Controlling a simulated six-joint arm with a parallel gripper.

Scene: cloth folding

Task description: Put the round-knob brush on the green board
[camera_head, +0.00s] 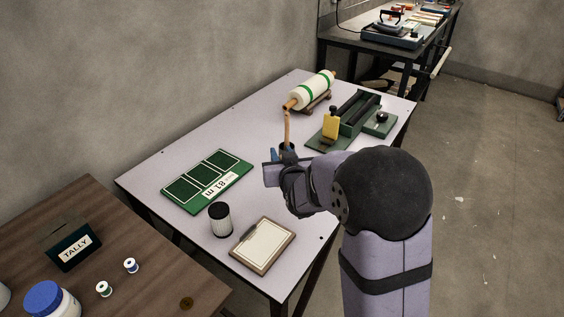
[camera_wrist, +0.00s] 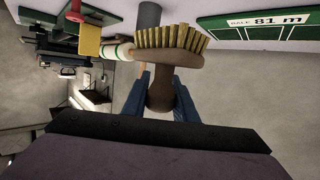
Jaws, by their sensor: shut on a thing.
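My gripper (camera_wrist: 160,100) is shut on a brush (camera_wrist: 168,52) with a brown wooden handle and head and yellowish bristles. In the wrist view its handle is between the blue fingers and the bristles point away from my wrist. In the head view my gripper (camera_head: 275,156) is above the middle of the pale table, right of the green board, and the brush is mostly hidden there. The green board (camera_head: 165,193) lies flat with several dark panels and an "81 m" label. It also shows at the upper right of the wrist view (camera_wrist: 236,33).
A striped cloth roll (camera_head: 314,90) and a green device with a yellow block (camera_head: 331,124) stand farther back. A black-and-white canister (camera_head: 220,220) and a clipboard (camera_head: 262,246) are near the front. A grey cylinder (camera_wrist: 148,15) is behind the brush in the wrist view.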

